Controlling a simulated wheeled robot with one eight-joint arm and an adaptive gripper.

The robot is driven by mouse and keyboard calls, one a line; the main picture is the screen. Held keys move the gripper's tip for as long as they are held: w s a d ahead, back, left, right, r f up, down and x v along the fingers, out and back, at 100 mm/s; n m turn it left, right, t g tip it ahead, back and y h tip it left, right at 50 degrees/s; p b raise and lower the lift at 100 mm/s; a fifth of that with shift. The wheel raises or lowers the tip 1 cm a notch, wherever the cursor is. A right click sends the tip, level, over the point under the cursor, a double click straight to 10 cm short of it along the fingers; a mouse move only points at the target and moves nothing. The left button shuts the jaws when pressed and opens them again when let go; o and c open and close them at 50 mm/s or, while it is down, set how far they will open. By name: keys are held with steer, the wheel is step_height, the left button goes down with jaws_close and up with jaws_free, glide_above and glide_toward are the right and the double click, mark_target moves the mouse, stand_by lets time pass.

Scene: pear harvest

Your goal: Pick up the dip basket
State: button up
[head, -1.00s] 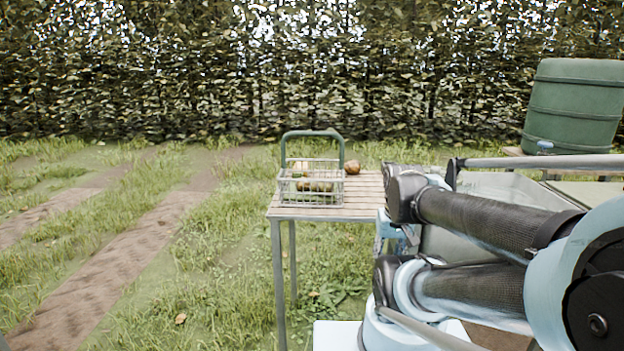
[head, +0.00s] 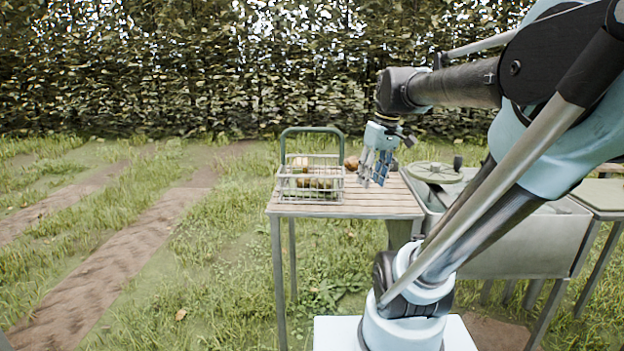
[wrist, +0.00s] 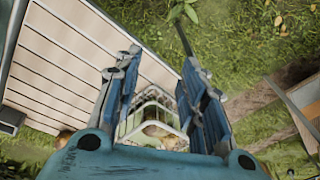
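The dip basket (head: 310,196) is a wire basket with a tall green arched handle (head: 312,129). It stands upright on the left part of the slatted wooden table and holds several pears (head: 318,183). My gripper (head: 372,183) hangs fingers-down just right of the basket, apart from it in the head view. In the wrist view my gripper (wrist: 163,68) has its two blue fingers spread wide with nothing between the tips. The basket (wrist: 152,128) shows there beyond the palm, partly hidden by it.
The slatted table (head: 390,207) has bare boards right of the basket. A grey metal tank (head: 500,245) with a round lid (head: 434,172) stands close on the right. Grass is open to the left, with a hedge behind.

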steer(key=w+a+r+n+g+y, duration=0.1)
steer(key=w+a+r+n, duration=0.15)
steer(key=w+r, duration=0.4)
steer(key=w+a+r+n, duration=0.2)
steer(key=w+r+n, duration=0.1)
steer(key=w+r, duration=0.3)
steer(key=n+g+y, duration=0.2)
steer(key=n, duration=0.4)
glide_toward(312, 131)
steer(key=x, duration=0.6)
steer(key=w+x, duration=0.1)
steer(key=x, duration=0.2)
steer(key=shift+f, duration=0.15)
steer(key=shift+s+a+f, duration=0.1)
steer(key=shift+a+f, duration=0.05)
steer(key=shift+f, duration=0.2)
steer(key=shift+f, duration=0.2)
